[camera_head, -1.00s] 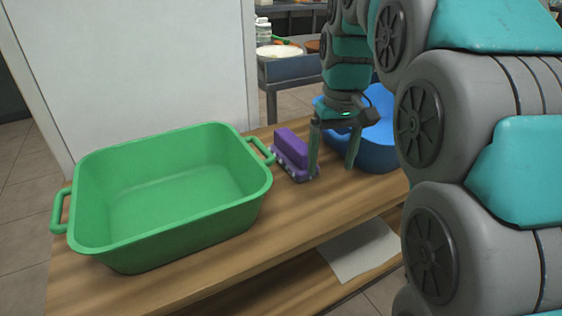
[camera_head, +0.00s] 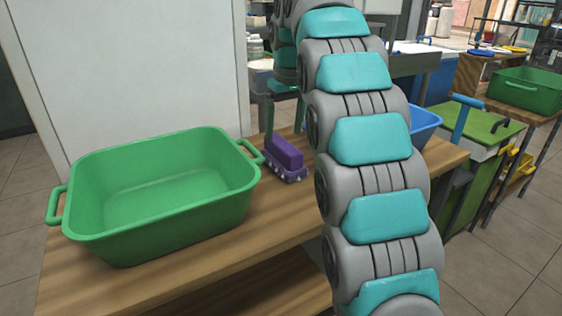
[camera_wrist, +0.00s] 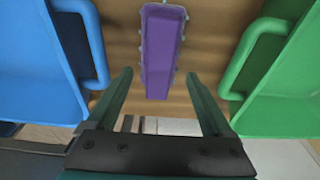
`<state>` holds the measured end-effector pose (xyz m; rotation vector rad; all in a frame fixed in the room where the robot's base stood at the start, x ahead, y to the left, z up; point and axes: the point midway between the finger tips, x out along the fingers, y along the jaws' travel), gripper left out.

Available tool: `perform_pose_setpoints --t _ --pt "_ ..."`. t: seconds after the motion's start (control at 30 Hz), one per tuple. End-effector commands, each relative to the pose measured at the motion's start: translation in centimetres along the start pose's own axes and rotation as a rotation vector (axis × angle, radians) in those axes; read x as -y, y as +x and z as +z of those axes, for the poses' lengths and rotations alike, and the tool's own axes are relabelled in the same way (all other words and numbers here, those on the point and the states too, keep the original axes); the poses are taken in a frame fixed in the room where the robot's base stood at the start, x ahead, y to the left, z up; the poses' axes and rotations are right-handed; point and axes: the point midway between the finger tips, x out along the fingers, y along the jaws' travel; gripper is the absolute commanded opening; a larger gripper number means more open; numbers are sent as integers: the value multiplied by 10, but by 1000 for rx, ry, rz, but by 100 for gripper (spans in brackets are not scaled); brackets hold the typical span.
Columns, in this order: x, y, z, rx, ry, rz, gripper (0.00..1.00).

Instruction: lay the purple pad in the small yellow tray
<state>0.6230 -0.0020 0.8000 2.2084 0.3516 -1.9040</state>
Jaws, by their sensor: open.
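The purple pad (camera_head: 285,153) is a long block with a wider, pale-studded base. It rests on the wooden table between the green tub and the blue bin. My gripper (camera_head: 283,128) is open and empty, above and just behind the pad, partly hidden by my arm. In the wrist view the pad (camera_wrist: 161,50) lies lengthwise in line with the gap between the open fingers of my gripper (camera_wrist: 161,76), apart from them. A yellow container (camera_head: 516,178) shows low at the right; I cannot tell whether it is the small tray.
The large green tub (camera_head: 160,205) fills the table's left part. The blue bin (camera_head: 425,122) is mostly hidden behind my arm. A white panel (camera_head: 130,70) stands behind the table. At the right are a green-topped cart (camera_head: 470,128) and another green tub (camera_head: 525,90).

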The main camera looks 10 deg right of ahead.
Motion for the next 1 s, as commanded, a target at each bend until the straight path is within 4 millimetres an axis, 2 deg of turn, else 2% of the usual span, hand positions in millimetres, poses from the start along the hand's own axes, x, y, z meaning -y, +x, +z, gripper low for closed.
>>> perform_pose_setpoints --t 0.03,0.27,0.6,0.9,1.0 --pt "0 7 1 2 1 -1 85" --pt "0 15 0 -2 0 1 85" --pt "0 53 1 0 2 1 85" --pt "0 58 0 -2 1 1 85" --pt "0 58 0 -2 1 1 74"
